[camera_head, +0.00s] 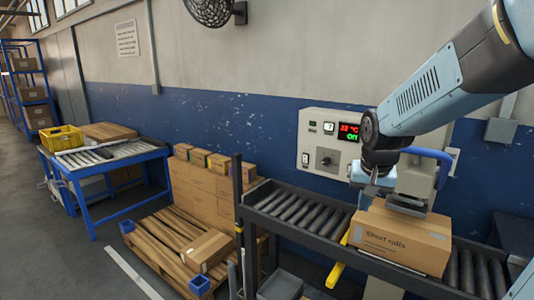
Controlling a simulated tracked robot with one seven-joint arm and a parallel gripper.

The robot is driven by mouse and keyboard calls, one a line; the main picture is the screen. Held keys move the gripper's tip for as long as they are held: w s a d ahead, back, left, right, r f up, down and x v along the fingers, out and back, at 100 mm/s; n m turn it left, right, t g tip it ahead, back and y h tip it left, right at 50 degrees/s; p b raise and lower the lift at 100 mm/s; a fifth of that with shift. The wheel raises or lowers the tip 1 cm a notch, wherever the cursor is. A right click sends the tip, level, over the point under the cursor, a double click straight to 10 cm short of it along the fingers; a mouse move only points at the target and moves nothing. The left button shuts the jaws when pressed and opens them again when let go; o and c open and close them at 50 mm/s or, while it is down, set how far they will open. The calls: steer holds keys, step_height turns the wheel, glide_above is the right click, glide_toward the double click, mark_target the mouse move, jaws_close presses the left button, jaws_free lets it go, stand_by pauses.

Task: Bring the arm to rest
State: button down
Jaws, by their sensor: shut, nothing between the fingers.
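My arm reaches in from the upper right. I cannot tell whether the fingertips touch the carton. The carton sits upright on the roller conveyor (306,212). A grey machine head with a blue handle (428,154) stands right beside my gripper, its flat foot over the carton's top.
A control box (330,142) with a lit display hangs on the wall behind. A pallet (165,243) with stacked cartons (202,190) stands left of the conveyor. A blue table (110,167) with a yellow crate (63,138) is farther left. The floor at left is clear.

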steer(key=s+r+n+t, duration=0.1)
steer(key=s+r, duration=0.3)
steer(key=s, duration=0.3)
steer(key=s+r+n+t, duration=0.1)
steer(key=s+r, duration=0.3)
steer(key=s, duration=0.4)
steer(key=shift+a+n, duration=0.2)
steer(key=shift+n, duration=0.4)
